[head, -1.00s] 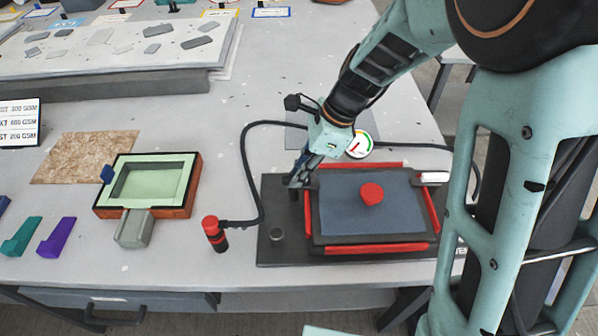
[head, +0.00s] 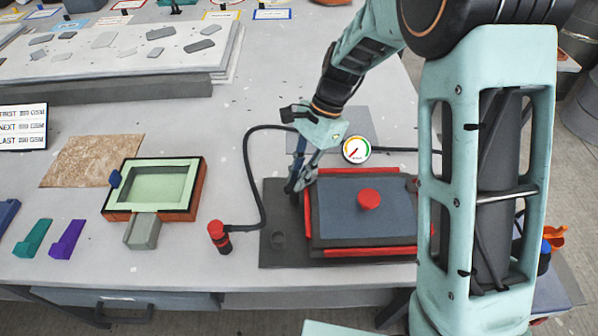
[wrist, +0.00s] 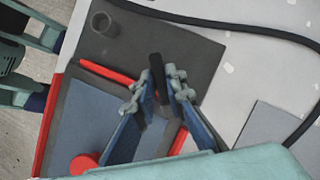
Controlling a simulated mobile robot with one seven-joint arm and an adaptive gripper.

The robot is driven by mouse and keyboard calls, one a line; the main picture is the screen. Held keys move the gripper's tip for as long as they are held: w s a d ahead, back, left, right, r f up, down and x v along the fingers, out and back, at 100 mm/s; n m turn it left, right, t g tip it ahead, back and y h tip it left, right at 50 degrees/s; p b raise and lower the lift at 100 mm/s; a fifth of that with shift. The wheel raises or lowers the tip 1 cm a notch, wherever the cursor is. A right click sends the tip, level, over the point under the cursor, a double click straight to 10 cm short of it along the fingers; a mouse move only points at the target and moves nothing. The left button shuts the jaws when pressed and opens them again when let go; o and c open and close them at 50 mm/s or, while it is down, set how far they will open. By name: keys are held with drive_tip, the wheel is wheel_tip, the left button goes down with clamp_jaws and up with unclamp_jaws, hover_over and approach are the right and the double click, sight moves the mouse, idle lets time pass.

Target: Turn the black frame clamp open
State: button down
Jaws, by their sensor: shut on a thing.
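The black frame clamp (wrist: 155,65) shows as a short black handle between my fingers in the wrist view. My gripper (head: 297,184) is shut on it at the left edge of the frame; it also shows in the wrist view (wrist: 161,84). In the head view the fingers mostly hide the clamp. The frame has a blue-grey panel (head: 341,222) with a red knob (head: 369,199) and red bars (head: 307,215) along its sides. It lies on a dark base plate (head: 285,253). My arm hides the frame's right end in the head view.
A gauge (head: 356,149) stands behind the frame. A black hose (head: 247,170) loops on the left to a red-capped fitting (head: 219,236). A green-lined mould (head: 153,187) sits further left. A round grey feature (head: 277,240) is on the base plate's front left.

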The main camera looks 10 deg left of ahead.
drive_tip(key=n, duration=0.2)
drive_tip(key=n+h+p, duration=0.1)
drive_tip(key=n+g+p, duration=0.1)
drive_tip(key=n, duration=0.1)
drive_tip(key=shift+w+a+r+n+h, duration=0.1)
drive_tip(key=shift+w+a+n+h, duration=0.05)
drive_tip(key=shift+a+n+h, duration=0.2)
drive_tip(key=n, duration=0.1)
drive_tip(key=n+h, duration=0.1)
drive_tip(key=n, duration=0.1)
drive_tip(key=n+h, duration=0.1)
drive_tip(key=shift+a+n+p, duration=0.25)
drive_tip(key=shift+n+p, duration=0.1)
drive_tip(key=shift+n, duration=0.3)
drive_tip(key=c, duration=2)
unclamp_jaws()
drive_tip(key=shift+o, duration=0.2)
drive_tip(key=v, duration=1.2)
drive_tip(key=shift+a, duration=0.15)
